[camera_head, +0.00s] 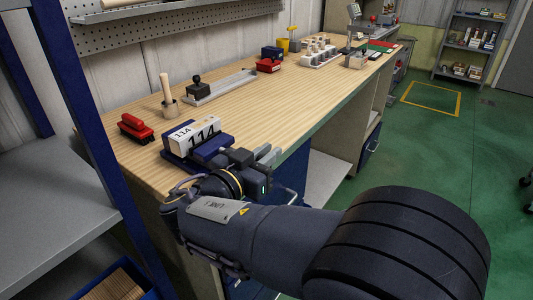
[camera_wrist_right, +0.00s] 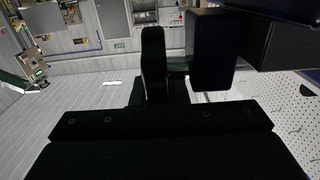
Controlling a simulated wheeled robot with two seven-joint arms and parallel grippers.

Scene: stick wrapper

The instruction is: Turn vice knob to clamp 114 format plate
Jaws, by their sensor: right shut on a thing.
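The white 114 format plate (camera_head: 203,136) stands upright in the blue vice (camera_head: 178,162) at the near edge of the workbench. Its printed number faces me. My right gripper (camera_head: 262,158) is at the front end of the vice, level with its jaw. It is shut on the vice knob, which the fingers and wrist mostly hide in the head view. In the right wrist view, the two dark fingers (camera_wrist_right: 178,62) show with a dark part between them, too dim to make out. My left gripper is in neither view.
On the wooden workbench (camera_head: 320,88) lie a red-handled brush (camera_head: 135,128), a wooden-handled tool in a holder (camera_head: 167,97) and a metal fixture with a black knob (camera_head: 210,88). A blue rack post (camera_head: 80,105) stands at left. Green floor at right is open.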

